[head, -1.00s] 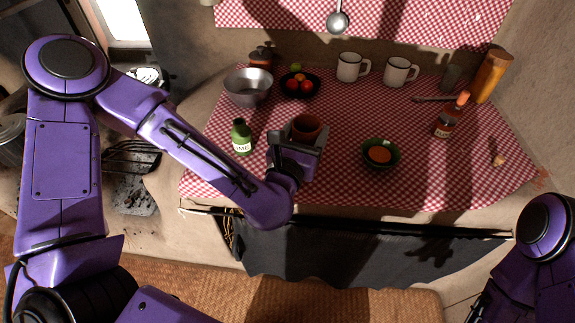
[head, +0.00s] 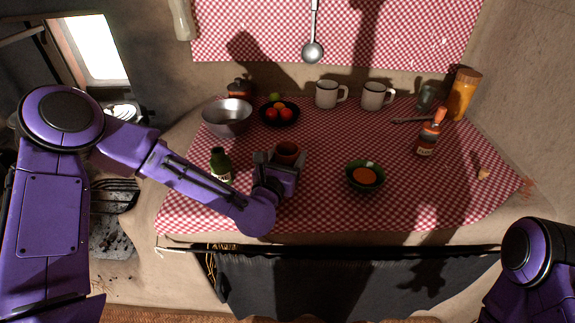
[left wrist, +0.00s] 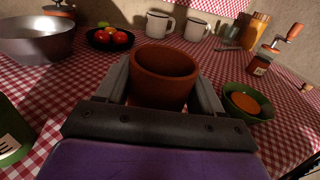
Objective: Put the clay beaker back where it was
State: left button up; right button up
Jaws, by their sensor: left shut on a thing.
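The clay beaker (head: 287,152) is reddish-brown, upright and open at the top. My left gripper (head: 281,163) is shut on it, near the front middle of the checked cloth. In the left wrist view the beaker (left wrist: 164,76) sits between the two grey fingers (left wrist: 162,92), which press on its sides. Its base is hidden by the gripper, so I cannot tell whether it touches the cloth. My right arm shows at the lower right of the head view, but its gripper is out of frame.
A green bottle (head: 221,166) stands close left of my left gripper. A green bowl (head: 365,177) with orange contents is to the right. Behind are a metal bowl (head: 228,118), a dark fruit plate (head: 280,113) and two white mugs (head: 327,94). Cloth (head: 325,150) between beaker and mugs is clear.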

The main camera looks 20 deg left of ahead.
pick_arm(q)
notch_tip(320, 180, down, 3)
jog(key=shift+r, duration=0.1)
jog(key=shift+f, duration=0.3)
jog(key=o, duration=1.1)
jog(key=shift+r+p, duration=0.3)
jog(key=shift+p, duration=0.05)
jog(key=s, duration=0.2)
jog(key=s+b, duration=0.1)
jog(key=s, duration=0.2)
jog(key=s+b, duration=0.1)
jog(key=s, duration=0.1)
jog(key=shift+s+a+f, duration=0.1)
jog(key=shift+s+f, duration=0.2)
jog(key=shift+s, duration=0.05)
jog(key=s, duration=0.3)
jog(key=shift+s+a+r+p, duration=0.1)
jog(key=shift+r+p, duration=0.25)
jog(key=shift+p, duration=0.05)
jog(key=shift+s+f, duration=0.15)
jog(key=shift+s, duration=0.4)
